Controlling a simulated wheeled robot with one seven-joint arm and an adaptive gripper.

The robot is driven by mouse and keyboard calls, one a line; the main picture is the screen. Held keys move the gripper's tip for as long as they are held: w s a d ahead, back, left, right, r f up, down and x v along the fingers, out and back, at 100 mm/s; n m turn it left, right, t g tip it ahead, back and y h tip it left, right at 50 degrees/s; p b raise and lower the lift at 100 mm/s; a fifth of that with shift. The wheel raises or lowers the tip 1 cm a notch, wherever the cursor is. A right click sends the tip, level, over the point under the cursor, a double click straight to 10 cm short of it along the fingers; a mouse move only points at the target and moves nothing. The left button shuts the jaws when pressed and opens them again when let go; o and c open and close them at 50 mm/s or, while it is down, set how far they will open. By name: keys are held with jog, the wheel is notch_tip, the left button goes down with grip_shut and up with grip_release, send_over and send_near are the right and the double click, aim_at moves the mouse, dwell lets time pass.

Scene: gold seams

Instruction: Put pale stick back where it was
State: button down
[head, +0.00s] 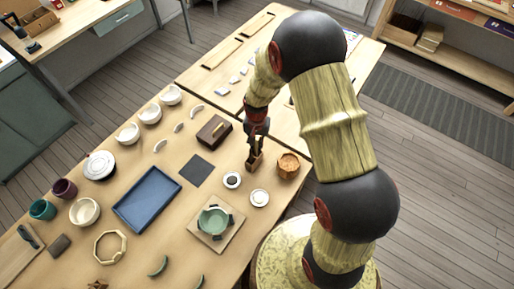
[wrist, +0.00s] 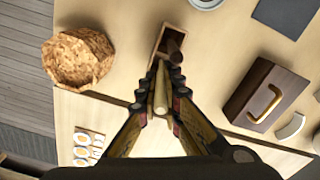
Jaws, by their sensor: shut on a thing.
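My gripper (wrist: 160,98) is shut on the pale stick (wrist: 161,88), a light wooden rod lying between its fingertips in the wrist view. The stick points toward a small open wooden box (wrist: 159,35), which has a dark brown stick (wrist: 173,42) in it. The stick's tip is close to the near edge of the box; I cannot tell whether it is inside. In the head view my gripper (head: 257,140) is just above the box (head: 254,161), and the pale stick is too small to make out there.
A dark brown case with a gold handle (wrist: 263,95) and a dark square mat (wrist: 288,14) lie on the other side.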

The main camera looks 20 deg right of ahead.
jog(key=shift+f, duration=0.9)
jog(key=shift+f, duration=0.2)
jog(key=c, duration=2)
grip_release()
jog(key=shift+r, duration=0.2)
